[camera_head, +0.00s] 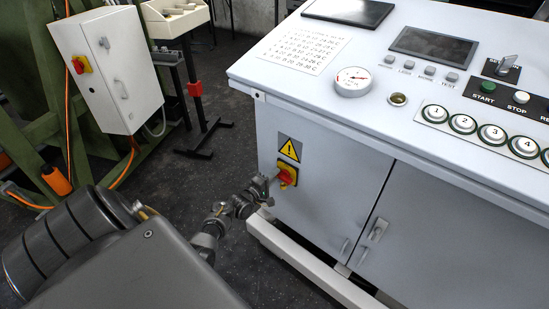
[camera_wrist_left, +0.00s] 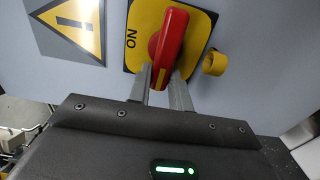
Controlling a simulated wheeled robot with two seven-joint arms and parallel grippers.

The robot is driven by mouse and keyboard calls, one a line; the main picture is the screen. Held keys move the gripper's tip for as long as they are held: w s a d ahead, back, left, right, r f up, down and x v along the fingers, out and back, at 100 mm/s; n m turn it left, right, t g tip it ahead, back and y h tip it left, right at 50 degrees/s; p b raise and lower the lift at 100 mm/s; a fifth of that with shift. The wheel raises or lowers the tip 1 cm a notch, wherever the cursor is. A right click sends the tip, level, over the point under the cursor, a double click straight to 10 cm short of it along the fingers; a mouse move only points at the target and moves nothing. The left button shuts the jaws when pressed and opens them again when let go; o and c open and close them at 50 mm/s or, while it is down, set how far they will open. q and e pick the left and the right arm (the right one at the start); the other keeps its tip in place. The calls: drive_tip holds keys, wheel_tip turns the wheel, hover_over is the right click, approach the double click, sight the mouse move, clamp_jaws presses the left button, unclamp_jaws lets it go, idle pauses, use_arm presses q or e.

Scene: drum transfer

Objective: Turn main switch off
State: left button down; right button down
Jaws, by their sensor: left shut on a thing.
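The main switch is a red rotary handle on a yellow plate (camera_head: 286,172), on the side of the grey control cabinet (camera_head: 330,195). In the left wrist view the red handle (camera_wrist_left: 171,38) points roughly up and down, slightly tilted. The word ON shows upside down on the yellow plate (camera_wrist_left: 134,25), left of the handle. My left gripper (camera_head: 272,181) is at the switch. In the left wrist view its fingers (camera_wrist_left: 161,88) are shut on the lower end of the handle, one on each side. My right gripper is not in view.
A yellow warning sign (camera_head: 290,149) is above the switch. A yellow ring (camera_wrist_left: 215,63) sits right of the handle in the left wrist view. The cabinet top carries a gauge (camera_head: 352,81) and several buttons. A white box (camera_head: 108,70) with another red switch stands at left; dark floor lies between.

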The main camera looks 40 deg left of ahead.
use_arm(q)
drive_tip(key=c, duration=1.3)
unclamp_jaws()
drive_tip(key=shift+s, duration=0.1)
drive_tip(key=s+p, duration=0.1)
drive_tip(key=s, duration=0.9)
drive_tip(key=shift+s+d+p, duration=0.1)
drive_tip(key=shift+s+p, duration=0.2)
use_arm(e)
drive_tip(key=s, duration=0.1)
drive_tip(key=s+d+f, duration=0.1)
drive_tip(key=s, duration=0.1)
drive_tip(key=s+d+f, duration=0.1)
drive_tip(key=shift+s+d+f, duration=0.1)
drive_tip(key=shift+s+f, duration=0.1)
